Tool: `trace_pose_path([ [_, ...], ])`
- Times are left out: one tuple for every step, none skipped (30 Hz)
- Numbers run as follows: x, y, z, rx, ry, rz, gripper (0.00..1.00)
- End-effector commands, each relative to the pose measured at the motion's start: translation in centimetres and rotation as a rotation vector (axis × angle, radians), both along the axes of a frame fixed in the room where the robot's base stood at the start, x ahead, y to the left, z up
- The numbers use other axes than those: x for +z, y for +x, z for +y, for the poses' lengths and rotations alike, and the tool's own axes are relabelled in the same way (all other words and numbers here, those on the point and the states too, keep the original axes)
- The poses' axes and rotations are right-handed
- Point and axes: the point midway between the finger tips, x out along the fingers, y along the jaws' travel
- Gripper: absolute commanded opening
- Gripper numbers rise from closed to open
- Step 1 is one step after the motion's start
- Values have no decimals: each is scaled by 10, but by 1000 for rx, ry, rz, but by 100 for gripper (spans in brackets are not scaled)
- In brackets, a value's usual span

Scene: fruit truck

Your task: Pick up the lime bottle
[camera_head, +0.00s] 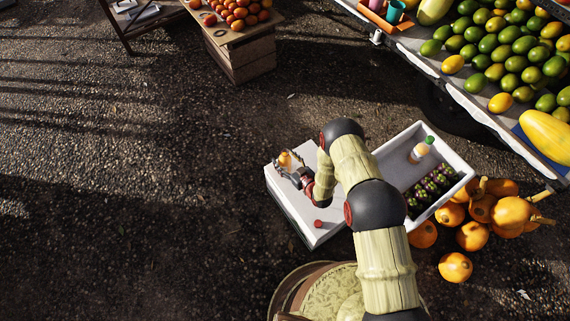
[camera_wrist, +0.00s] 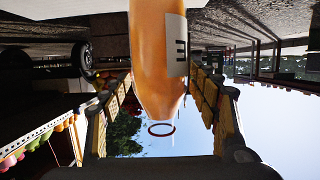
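My gripper (camera_head: 290,168) is at the white box top (camera_head: 322,238), with its fingers on either side of an orange bottle. In the wrist view the orange bottle (camera_wrist: 157,60) has a pale label and a narrow neck pointing to the picture's bottom, where the sky is. The fingers (camera_wrist: 160,78) are spread, with gaps showing between them and the bottle. In the head view only a bit of orange (camera_head: 285,160) shows at the fingers. Another bottle, green-capped (camera_head: 420,150) with a pale label, lies tilted in the white crate (camera_head: 391,150). I cannot read which bottle is lime.
Several dark green-purple items (camera_head: 432,186) fill the crate's near part. A small red object (camera_head: 318,224) sits on the box top. Pumpkins (camera_head: 473,236) lie to the right. The fruit truck (camera_head: 440,75) is at upper right. Open ground lies left.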

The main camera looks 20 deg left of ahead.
Motion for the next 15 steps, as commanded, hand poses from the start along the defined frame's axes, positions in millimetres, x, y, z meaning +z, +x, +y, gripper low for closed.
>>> trace_pose_path([
  [0,0,0,0,0,0,56],
  [0,0,0,0,0,0,54],
  [0,0,0,0,0,0,52],
  [0,0,0,0,0,0,50],
  [0,0,0,0,0,0,49],
  [0,0,0,0,0,0,46],
  [0,0,0,0,0,0,45],
  [0,0,0,0,0,0,43],
  [0,0,0,0,0,0,41],
  [0,0,0,0,0,0,39],
  [0,0,0,0,0,0,37],
  [0,0,0,0,0,0,35],
  [0,0,0,0,0,0,33],
  [0,0,0,0,0,0,32],
  [0,0,0,0,0,0,29],
])
